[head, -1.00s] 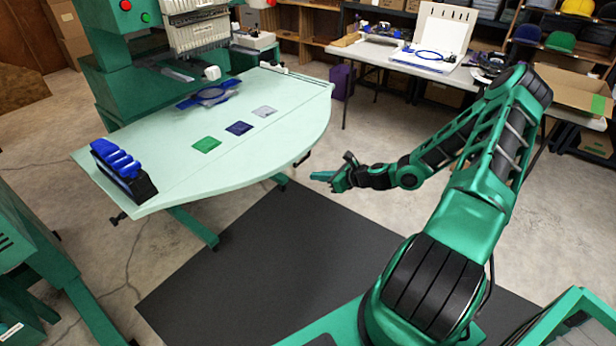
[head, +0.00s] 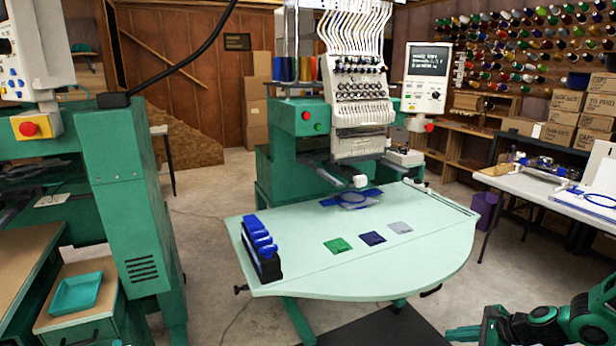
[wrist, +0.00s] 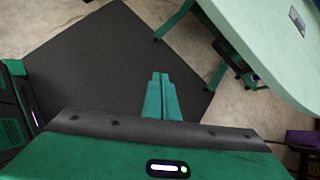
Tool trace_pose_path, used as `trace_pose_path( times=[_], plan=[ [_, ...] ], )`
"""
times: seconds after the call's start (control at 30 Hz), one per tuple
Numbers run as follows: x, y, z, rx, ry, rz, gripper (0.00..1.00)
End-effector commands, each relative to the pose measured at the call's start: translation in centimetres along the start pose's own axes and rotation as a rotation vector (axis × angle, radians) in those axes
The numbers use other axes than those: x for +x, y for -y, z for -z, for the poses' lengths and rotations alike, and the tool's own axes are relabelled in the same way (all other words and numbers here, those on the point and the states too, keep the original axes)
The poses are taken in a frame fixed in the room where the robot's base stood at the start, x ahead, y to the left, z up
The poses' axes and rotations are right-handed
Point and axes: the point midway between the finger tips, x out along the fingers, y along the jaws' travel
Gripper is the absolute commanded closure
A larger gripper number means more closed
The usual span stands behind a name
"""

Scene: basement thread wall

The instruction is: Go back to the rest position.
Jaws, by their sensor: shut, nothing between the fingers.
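My gripper (head: 462,333) shows at the lower right of the head view, in front of the pale green table and apart from it. In the wrist view my gripper (wrist: 161,97) has its two green fingers side by side, closed and empty, above the dark floor mat (wrist: 90,60). Part of my arm shows at the lower right corner of the head view; the rest is out of the picture.
The pale green table (head: 350,275) of the embroidery machine (head: 355,95) holds green (head: 338,245), navy (head: 372,238) and grey (head: 399,227) patches, a blue hoop (head: 352,199) and a blue-topped black rack (head: 262,250). Another green machine (head: 125,190) stands left. A white table (head: 560,190) stands right.

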Motion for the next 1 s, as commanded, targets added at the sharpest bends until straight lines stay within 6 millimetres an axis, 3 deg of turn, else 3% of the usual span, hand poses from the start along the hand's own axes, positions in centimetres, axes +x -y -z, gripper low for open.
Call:
trace_pose_path(
  times=[0.47, 1.0],
  plan=[
    [-10.0, -4.4, -1.1, -0.641, -0.29, -0.355, 1.0],
    [-24.6, -8.6, -6.0, -1.111, -0.444, -0.648, 1.0]
  ],
)
